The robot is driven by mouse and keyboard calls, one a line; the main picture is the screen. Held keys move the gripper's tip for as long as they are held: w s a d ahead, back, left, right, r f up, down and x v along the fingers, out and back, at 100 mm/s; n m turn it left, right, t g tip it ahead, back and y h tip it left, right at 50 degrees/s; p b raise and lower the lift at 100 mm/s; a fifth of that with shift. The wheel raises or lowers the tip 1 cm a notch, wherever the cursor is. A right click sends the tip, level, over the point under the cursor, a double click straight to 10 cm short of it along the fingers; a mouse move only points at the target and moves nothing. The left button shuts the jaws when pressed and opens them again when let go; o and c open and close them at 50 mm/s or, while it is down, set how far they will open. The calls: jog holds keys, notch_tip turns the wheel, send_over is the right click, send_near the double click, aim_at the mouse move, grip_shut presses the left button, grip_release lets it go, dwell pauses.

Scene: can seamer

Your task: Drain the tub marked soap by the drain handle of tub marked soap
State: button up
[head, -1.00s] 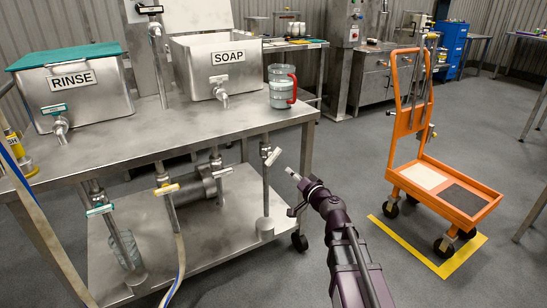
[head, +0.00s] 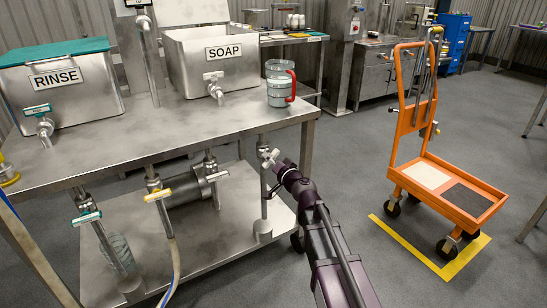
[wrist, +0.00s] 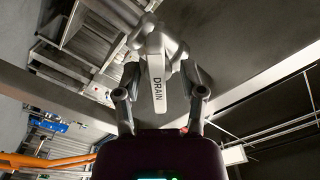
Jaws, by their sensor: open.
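The steel tub marked SOAP (head: 190,62) stands on the upper table, with a tap (head: 217,90) on its front. A vertical drain pipe (head: 264,200) runs under the table to the right, with a pale handle (head: 270,157) near its top. My gripper (head: 274,166) is at this handle from the front right; its fingers are small there. In the wrist view, a light grey handle marked DRAIN (wrist: 157,82) lies between the two spread fingers of my gripper (wrist: 161,93). Gaps show on both sides of it. Its upper end joins a metal valve body (wrist: 158,40).
The tub marked RINSE (head: 95,90) stands left on the same table. A jug with a red handle (head: 279,90) stands near the right edge. Other valve handles, white (head: 217,176), yellowish (head: 157,195) and teal (head: 86,218), hang below. An orange cart (head: 445,195) stands right; floor between is clear.

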jog(key=shift+w, duration=0.2)
grip_shut()
jog(key=shift+d, duration=0.15)
jog(key=shift+m, duration=0.4)
jog(key=m, duration=0.3)
jog(key=shift+m, duration=2.5)
